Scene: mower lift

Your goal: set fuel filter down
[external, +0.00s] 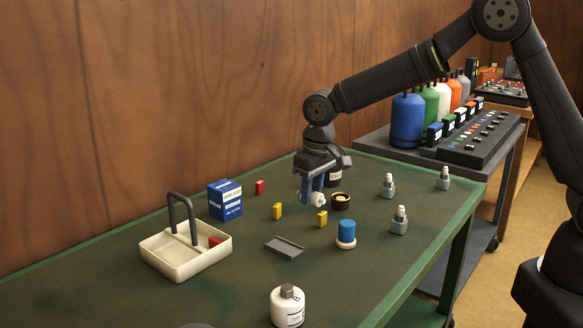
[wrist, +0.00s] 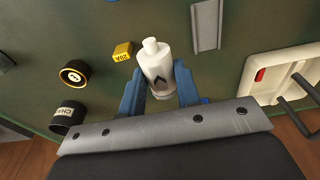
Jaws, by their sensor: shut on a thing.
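The fuel filter (wrist: 157,65) is a small white cylinder with a narrow nozzle and a dark arrow mark. My gripper (wrist: 161,84) is shut on it, with one blue finger on each side. In the external view the filter (external: 318,199) shows as a white piece at the tips of my gripper (external: 311,193), above the green table. The filter's far end is hidden by my gripper in the wrist view. I cannot tell how large the gap to the table is. A grey shallow channel-shaped holder (external: 284,247) lies on the table, left of and nearer than my gripper.
Near my gripper are a black cup (external: 341,202), a yellow fuse (external: 322,219) and a blue-and-white cylinder (external: 346,234). A cream caddy (external: 169,267) with a tall handle holds a red piece. A blue box (external: 225,200) stands behind it. Several grey plugs (external: 399,220) stand at right.

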